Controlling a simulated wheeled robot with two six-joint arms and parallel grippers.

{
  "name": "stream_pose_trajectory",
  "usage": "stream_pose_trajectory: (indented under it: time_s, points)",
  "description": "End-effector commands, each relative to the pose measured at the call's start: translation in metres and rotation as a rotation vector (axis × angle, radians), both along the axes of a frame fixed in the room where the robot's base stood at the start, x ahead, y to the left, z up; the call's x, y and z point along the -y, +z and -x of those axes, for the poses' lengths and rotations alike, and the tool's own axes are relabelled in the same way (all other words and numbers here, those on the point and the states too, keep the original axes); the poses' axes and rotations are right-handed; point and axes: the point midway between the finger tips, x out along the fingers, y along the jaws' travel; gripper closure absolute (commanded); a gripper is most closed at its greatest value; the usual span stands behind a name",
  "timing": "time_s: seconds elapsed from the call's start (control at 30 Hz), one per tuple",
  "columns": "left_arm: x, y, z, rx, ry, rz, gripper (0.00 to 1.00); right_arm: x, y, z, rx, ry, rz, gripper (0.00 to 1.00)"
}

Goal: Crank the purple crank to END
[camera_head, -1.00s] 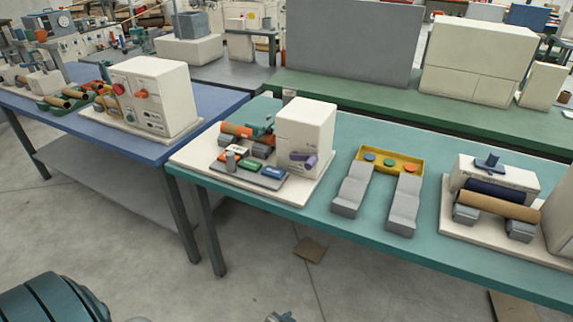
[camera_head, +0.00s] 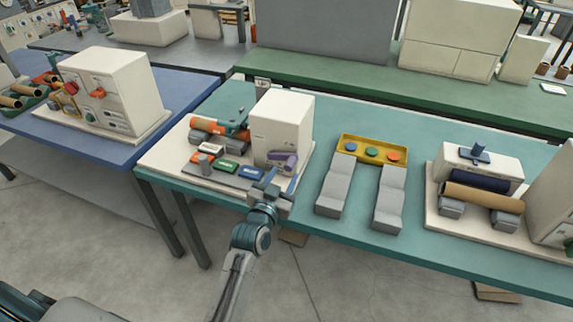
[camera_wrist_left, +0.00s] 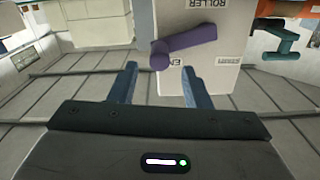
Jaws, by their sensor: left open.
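The purple crank (camera_head: 284,162) is on the front of a white box-shaped machine (camera_head: 283,118) on the teal table. In the left wrist view the crank (camera_wrist_left: 185,44) is an arm slanting down to the left, with a stubby handle at its lower-left end. A "ROLLER" label (camera_wrist_left: 207,3) sits above it, and a partly hidden label starting with "E" sits below. My left gripper (camera_head: 281,182) is in front of the crank and a little below it. In the left wrist view its fingers (camera_wrist_left: 158,72) are apart, with nothing between them and the crank handle just beyond. My right gripper is not visible.
A panel with green, blue and grey blocks (camera_head: 228,167) lies left of the machine. A yellow tray with coloured buttons (camera_head: 373,140) and grey blocks stand to the right. Another roller unit (camera_head: 480,195) is farther right. Teal table shows between these.

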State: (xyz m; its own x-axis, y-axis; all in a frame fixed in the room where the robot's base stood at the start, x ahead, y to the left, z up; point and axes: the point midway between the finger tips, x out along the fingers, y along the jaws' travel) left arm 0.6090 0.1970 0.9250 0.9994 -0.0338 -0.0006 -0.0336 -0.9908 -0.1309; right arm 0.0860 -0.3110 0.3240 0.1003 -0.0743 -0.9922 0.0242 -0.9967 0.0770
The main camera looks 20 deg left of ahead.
Motion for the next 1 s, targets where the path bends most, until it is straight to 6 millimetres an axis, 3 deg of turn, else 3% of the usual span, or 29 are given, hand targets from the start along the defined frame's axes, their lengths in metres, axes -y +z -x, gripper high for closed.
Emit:
stream_pose_trajectory:
  time_s: [0.23, 0.6, 0.67, 0.83, 1.0]
  points:
    - [0.001, 0.001, -0.034, 0.000, 0.000, 0.000, 0.56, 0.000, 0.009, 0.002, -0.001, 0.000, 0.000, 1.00]
    - [0.001, -0.001, -0.040, -0.001, 0.000, 0.000, 0.56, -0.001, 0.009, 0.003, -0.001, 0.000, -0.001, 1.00]
    - [0.001, -0.001, -0.040, -0.001, 0.000, 0.000, 0.64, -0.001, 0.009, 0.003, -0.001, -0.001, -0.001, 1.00]
    - [0.001, -0.001, -0.040, -0.001, 0.000, 0.000, 0.98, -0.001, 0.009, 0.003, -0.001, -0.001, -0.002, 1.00]
    - [0.001, 0.000, -0.040, -0.001, 0.000, 0.001, 1.00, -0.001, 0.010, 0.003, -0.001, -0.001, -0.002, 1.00]
